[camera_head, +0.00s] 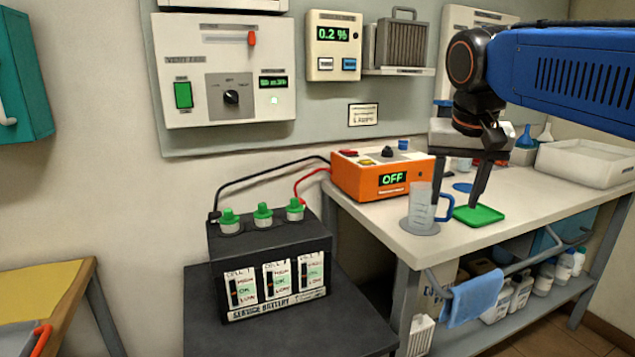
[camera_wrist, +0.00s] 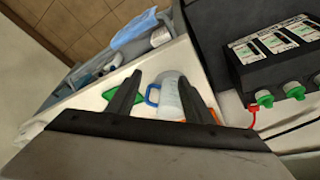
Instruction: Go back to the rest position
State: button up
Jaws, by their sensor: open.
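My gripper (camera_head: 457,182) is open and empty, pointing down above the white workbench (camera_head: 400,238). A clear measuring jug (camera_head: 420,207) with a blue handle stands on a grey round pad on the bench, just left of and below my fingers. A green tray (camera_head: 479,214) lies flat on the bench to the right of the jug. In the wrist view my two fingers (camera_wrist: 158,100) are spread apart, with the jug (camera_wrist: 171,98) seen beyond and between them and the green tray (camera_wrist: 125,97) partly hidden by one finger.
The black service battery (camera_head: 268,262) with three green caps stands on a dark stand at left. An orange charger (camera_head: 382,176) reading OFF sits on the bench, with black and red cables to the battery. A white basin (camera_head: 585,163) is at the right. A blue cloth (camera_head: 473,297) hangs from the front rail.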

jog(key=s+d+f+n, duration=0.1)
jog(key=s+f, duration=0.8)
jog(key=f, duration=0.3)
jog(key=s+d+f+n+t+y, duration=0.1)
jog(key=s+f+n, duration=0.1)
jog(key=s+f, duration=0.7)
notch_tip(320, 180, down, 4)
jog(key=shift+s+d+f, duration=0.1)
jog(key=shift+s+d, duration=0.05)
jog(key=shift+d, duration=0.2)
jog(key=shift+c, duration=0.6)
